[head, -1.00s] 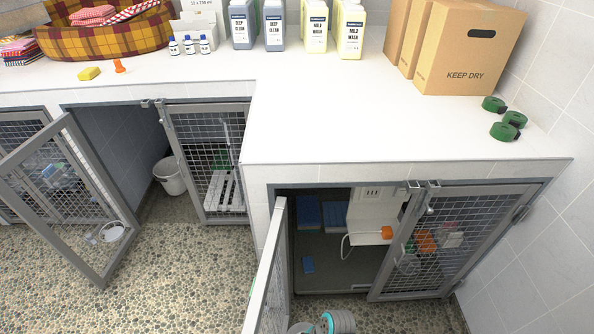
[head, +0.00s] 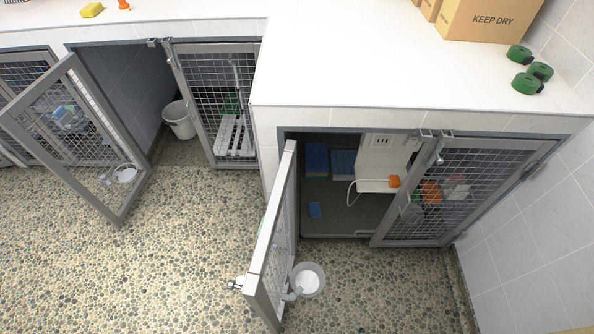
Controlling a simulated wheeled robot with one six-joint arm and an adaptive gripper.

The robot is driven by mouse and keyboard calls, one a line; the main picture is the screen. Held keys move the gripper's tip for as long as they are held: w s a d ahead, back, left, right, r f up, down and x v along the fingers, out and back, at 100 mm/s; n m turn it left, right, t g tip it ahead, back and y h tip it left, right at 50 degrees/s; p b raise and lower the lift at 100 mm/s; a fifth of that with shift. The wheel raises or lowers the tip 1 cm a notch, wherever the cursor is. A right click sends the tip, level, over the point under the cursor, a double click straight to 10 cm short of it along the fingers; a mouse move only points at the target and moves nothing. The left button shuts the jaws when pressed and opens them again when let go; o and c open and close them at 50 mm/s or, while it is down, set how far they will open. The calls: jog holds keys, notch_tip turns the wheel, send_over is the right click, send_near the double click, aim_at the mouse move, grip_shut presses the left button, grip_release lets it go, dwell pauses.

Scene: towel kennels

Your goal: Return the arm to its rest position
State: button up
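Neither my arm nor my gripper can be made out in the head view. The open kennel door (head: 272,240) of the right kennel stands swung out toward me, with a round bowl (head: 309,279) fixed on its right side. Inside that kennel are blue folded items (head: 317,158), a flat blue piece (head: 314,210) on the dark floor, and a white shelf with an orange item (head: 393,181) and a white cord. The right mesh door (head: 455,190) is shut.
A white counter (head: 370,70) runs above the kennels, with green rolls (head: 527,83) and cardboard boxes (head: 490,18) at its right. Another mesh door (head: 75,135) stands open at left, near a white bucket (head: 180,121). The pebbled floor (head: 150,270) is clear at front left.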

jog(key=s+d+r+m+t, duration=0.1)
jog(key=s+r+m+t, duration=0.1)
jog(key=r, duration=0.7)
jog(key=s+d+r+m+t+h, duration=0.1)
jog(key=s+r+m+t, duration=0.1)
jog(key=r, duration=0.8)
jog(key=s+d+r+m+t, duration=0.2)
jog(key=s+r, duration=0.3)
jog(key=r, duration=0.5)
jog(key=shift+s+r+m+t+h, duration=0.15)
jog(key=shift+s+m+t+h, duration=0.3)
jog(key=shift+m, duration=0.35)
